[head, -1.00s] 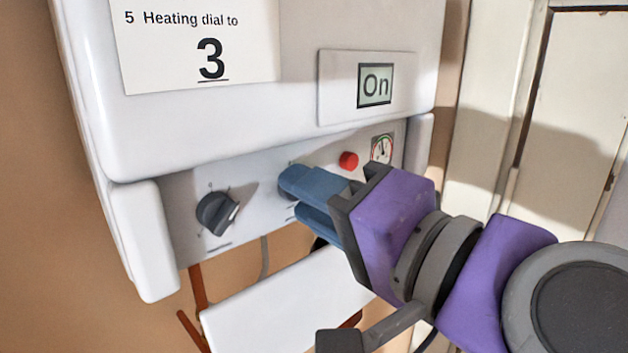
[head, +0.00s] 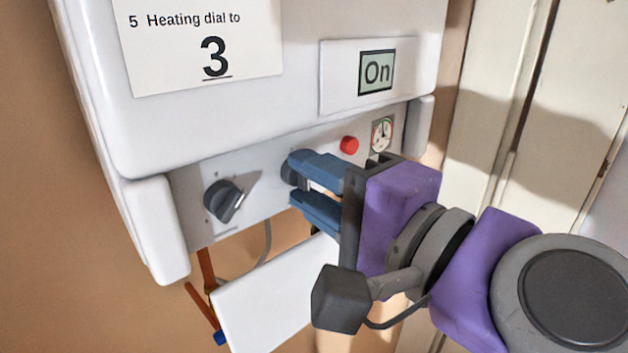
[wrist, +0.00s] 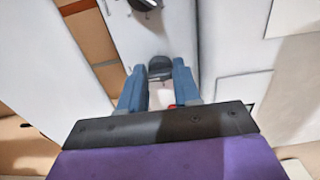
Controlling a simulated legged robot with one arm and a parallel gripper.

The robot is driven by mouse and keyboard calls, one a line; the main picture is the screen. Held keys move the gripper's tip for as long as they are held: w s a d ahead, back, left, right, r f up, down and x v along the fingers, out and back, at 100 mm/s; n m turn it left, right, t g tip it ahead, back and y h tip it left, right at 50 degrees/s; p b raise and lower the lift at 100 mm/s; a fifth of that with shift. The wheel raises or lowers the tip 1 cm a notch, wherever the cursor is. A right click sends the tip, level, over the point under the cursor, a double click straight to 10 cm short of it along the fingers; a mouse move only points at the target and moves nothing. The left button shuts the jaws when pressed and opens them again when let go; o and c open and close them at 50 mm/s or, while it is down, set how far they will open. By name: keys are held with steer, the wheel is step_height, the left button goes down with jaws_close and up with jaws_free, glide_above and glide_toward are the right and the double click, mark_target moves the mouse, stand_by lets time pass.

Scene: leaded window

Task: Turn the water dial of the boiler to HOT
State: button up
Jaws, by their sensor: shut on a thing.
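The boiler's lower panel (head: 262,198) carries two dark grey dials. The left dial (head: 223,201) is free, and its pale pointer edge faces lower right. My gripper (head: 298,180) has its blue fingers closed around the right dial (head: 289,172), one finger above and one below. In the wrist view the gripped dial (wrist: 160,68) sits between the fingertips (wrist: 157,78), and the other dial (wrist: 146,4) is at the top edge. The fingers hide part of the gripped dial and its markings. I cannot read the dial labels, so which one is the water dial is unclear.
A red button (head: 349,145) and a round gauge (head: 382,134) are right of the gripped dial. A display (head: 376,71) reads "On". A note (head: 205,45) says "5 Heating dial to 3". A white flap (head: 265,300) and pipes (head: 205,318) are below.

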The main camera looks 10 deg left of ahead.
steer(key=shift+f, duration=0.15)
steer(key=o, duration=1.1)
steer(key=shift+c, duration=0.2)
steer(key=shift+d, duration=0.1)
steer(key=shift+s+d+b, duration=0.2)
steer(key=shift+d+b, duration=0.1)
steer(key=shift+d, duration=0.05)
steer(key=b+v, duration=0.7)
steer(key=v, duration=0.9)
steer(key=shift+s, duration=0.35)
steer(key=shift+d, duration=0.15)
